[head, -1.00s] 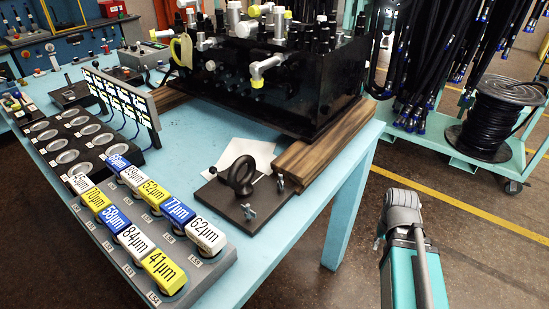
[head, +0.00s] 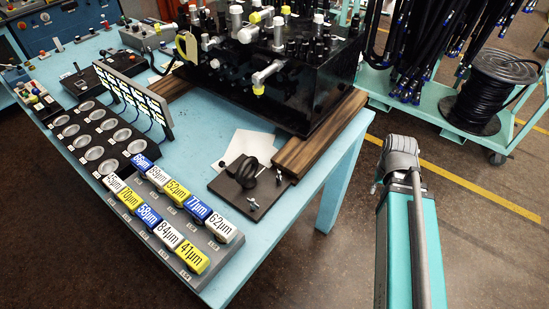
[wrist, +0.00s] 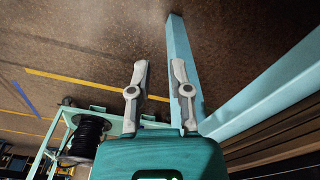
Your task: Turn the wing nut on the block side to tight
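A black plate (head: 222,185) lies on the near right part of the blue table, carrying a black ring-shaped clamp (head: 243,171). One small metal wing nut (head: 279,176) is at the plate's right side, towards the wooden beam and the black block (head: 315,95). Another wing nut (head: 253,203) is at the near edge. Their tightness cannot be told. My gripper (wrist: 158,88) shows in the wrist view with its two grey fingers apart and nothing between them. It points at the floor beside a blue table leg. The plate and wing nuts are not in the wrist view.
Wooden beams (head: 318,133) lie under the block. A rack of labelled filter blocks (head: 195,262) stands left of the plate. The table leg (wrist: 183,70) is close to my right finger. A cart with a cable spool (head: 487,93) stands at the right.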

